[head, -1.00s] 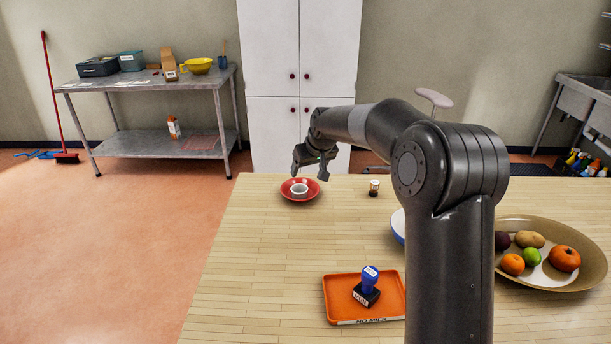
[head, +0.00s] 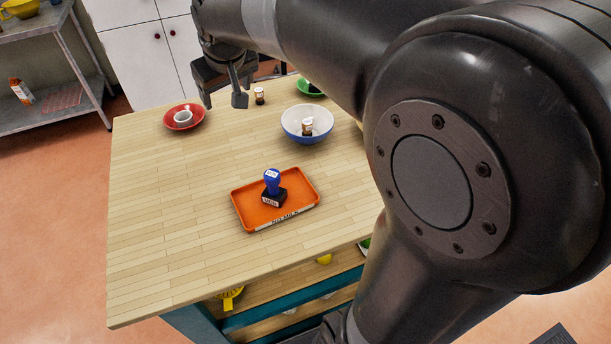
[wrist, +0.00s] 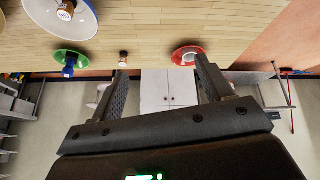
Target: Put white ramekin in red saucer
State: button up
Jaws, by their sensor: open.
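The white ramekin (head: 182,117) sits inside the red saucer (head: 171,124) at the far left of the wooden table in the head view. In the wrist view the ramekin (wrist: 188,57) also shows within the red saucer (wrist: 177,54). My gripper (head: 224,103) is open and empty, above the table's far side and to the right of the saucer in the head view. In the wrist view the two fingers of my gripper (wrist: 160,72) are spread wide, with nothing between them. The gripper is apart from the ramekin and the saucer.
An orange tray (head: 240,212) with a blue-handled stamp (head: 273,184) lies mid-table. A blue-and-white bowl (head: 293,124) holds a small jar (head: 308,126). Another small jar (head: 259,95) and a green saucer (head: 311,91) are at the back. The table's left front is clear.

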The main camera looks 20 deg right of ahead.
jog(key=s+d+f+m, duration=0.1)
jog(key=s+d+f, duration=0.1)
jog(key=s, duration=1)
jog(key=s+d+f+m, duration=0.2)
jog(key=s+d, duration=0.3)
jog(key=s, duration=0.7)
jog(key=shift+s+f, duration=0.2)
jog(key=shift+d, duration=0.1)
